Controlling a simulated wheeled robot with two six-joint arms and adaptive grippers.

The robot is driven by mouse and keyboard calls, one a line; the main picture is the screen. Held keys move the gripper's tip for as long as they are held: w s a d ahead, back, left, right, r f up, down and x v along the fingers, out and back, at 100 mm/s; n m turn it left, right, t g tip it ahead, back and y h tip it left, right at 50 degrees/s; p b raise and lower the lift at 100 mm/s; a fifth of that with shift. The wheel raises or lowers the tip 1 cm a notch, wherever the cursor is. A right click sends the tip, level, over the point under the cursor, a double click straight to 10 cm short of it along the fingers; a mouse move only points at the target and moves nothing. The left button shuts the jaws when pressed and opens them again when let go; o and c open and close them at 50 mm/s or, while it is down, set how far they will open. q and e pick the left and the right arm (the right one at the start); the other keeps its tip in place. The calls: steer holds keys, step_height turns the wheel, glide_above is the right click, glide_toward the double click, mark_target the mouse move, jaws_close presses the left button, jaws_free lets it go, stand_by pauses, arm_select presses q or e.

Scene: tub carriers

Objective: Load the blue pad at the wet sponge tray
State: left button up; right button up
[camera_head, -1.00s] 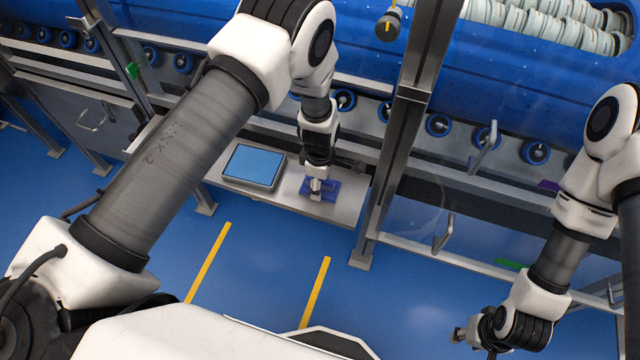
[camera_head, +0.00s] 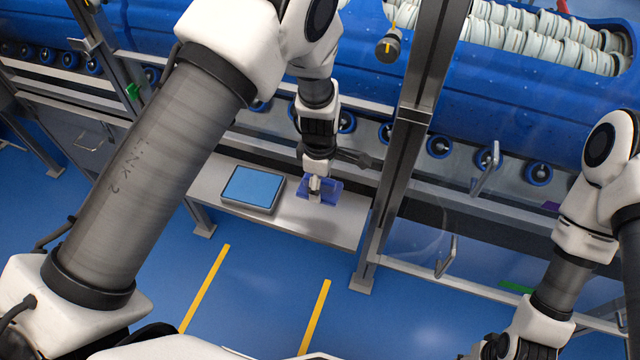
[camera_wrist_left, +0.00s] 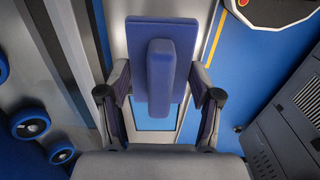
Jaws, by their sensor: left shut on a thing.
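The blue pad (camera_head: 330,186) is a dark blue plate with a raised bar handle; it fills the upper middle of the left wrist view (camera_wrist_left: 133,45). My left gripper (camera_head: 315,188) is shut on the pad, with its fingers either side of the handle (camera_wrist_left: 160,80). The wet sponge tray (camera_head: 277,206), a grey frame around a light blue surface, is on the metal shelf left of the pad. In the head view the pad appears over the bare shelf; its height is unclear. My right gripper (camera_head: 468,356) is mostly cut off at the bottom edge.
The metal shelf (camera_head: 325,230) has bare room right of the tray. A steel post (camera_head: 400,165) stands right of the shelf. A blue tub (camera_head: 530,75) with pale stacked discs and a row of blue rollers lie behind. Yellow lines (camera_head: 205,288) mark the floor.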

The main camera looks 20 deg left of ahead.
arm_select(q)
steer(key=m, duration=0.2)
steer(key=shift+a+m, duration=0.4)
steer(key=w+a+m, duration=0.1)
steer(key=a+m, duration=0.5)
steer(key=a, duration=0.4)
steer(key=b, duration=0.1)
glide_above(253, 187)
steer(key=f+b, duration=0.2)
steer(key=b, duration=0.1)
steer(key=f+b, duration=0.3)
steer(key=shift+w+f, duration=0.2)
steer(key=shift+f, duration=0.1)
steer(key=shift+f, duration=0.45)
steer(key=shift+s+f, duration=0.1)
steer(key=shift+s, duration=0.05)
stand_by(1.2)
step_height(253, 187, up, 7)
steer(key=p, duration=0.7)
steer(key=shift+a, duration=0.1)
